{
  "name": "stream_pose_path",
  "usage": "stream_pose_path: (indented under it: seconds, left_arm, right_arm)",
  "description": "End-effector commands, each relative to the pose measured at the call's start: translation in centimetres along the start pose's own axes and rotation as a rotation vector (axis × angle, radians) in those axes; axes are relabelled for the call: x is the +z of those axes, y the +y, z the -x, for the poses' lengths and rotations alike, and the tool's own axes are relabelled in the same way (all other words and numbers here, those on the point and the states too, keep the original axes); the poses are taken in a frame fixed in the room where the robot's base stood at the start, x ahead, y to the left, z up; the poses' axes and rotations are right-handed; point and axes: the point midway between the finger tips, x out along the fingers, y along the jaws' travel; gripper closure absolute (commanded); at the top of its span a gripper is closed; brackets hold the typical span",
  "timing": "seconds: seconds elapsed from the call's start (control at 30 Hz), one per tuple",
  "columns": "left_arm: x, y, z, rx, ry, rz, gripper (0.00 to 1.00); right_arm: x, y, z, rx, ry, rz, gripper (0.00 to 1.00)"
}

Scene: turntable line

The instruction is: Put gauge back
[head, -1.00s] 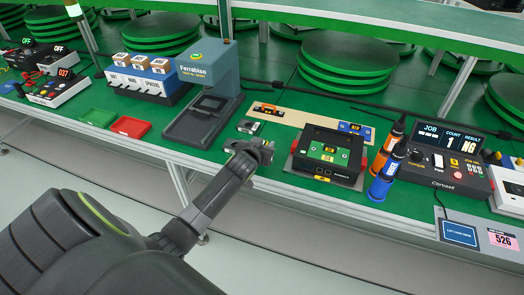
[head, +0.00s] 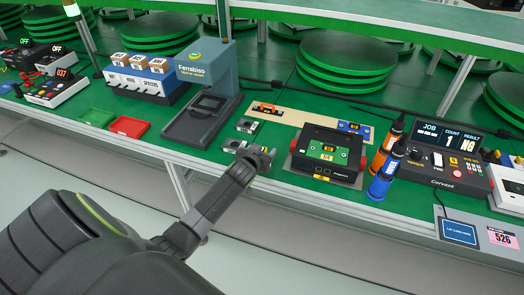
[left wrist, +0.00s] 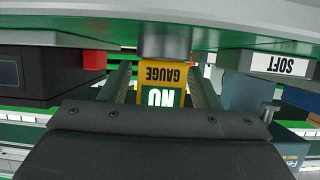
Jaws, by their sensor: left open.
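In the left wrist view a yellow gauge block (left wrist: 163,76) with upside-down "GAUGE" lettering and a green "NO" panel stands between the fingers of my left gripper (left wrist: 163,84). A dark grey cylinder (left wrist: 163,42) adjoins the block. The fingers are open, with a gap on each side; I see no grip on it. In the head view my left gripper (head: 264,157) is at the table's front edge, just left of the black fixture (head: 325,170). There the gauge is mostly hidden by the hand. My right gripper is not in view.
A beige board (head: 294,118) carries orange and blue pieces. Blue and orange bottles (head: 380,185) stand right of the fixture. A grey press (head: 205,95) stands to the left.

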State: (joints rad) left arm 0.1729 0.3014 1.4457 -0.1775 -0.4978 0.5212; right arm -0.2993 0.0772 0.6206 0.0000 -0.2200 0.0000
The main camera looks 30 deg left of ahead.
Motion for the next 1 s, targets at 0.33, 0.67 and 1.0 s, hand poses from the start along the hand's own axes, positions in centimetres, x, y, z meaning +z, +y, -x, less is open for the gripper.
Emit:
stream_pose_path:
  seconds: [0.33, 0.67, 1.0]
  left_arm:
    - [-0.3, 0.0, 2.0, 0.0, 0.0, 0.001, 0.44]
    - [-0.3, 0.0, 7.3, 0.0, 0.001, 0.0, 0.44]
    - [-0.3, 0.0, 11.5, 0.0, 0.0, 0.001, 0.44]
  right_arm:
    - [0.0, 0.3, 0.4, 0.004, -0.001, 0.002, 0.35]
    - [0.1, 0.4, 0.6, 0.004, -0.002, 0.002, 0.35]
    - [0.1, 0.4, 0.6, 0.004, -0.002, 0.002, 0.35]
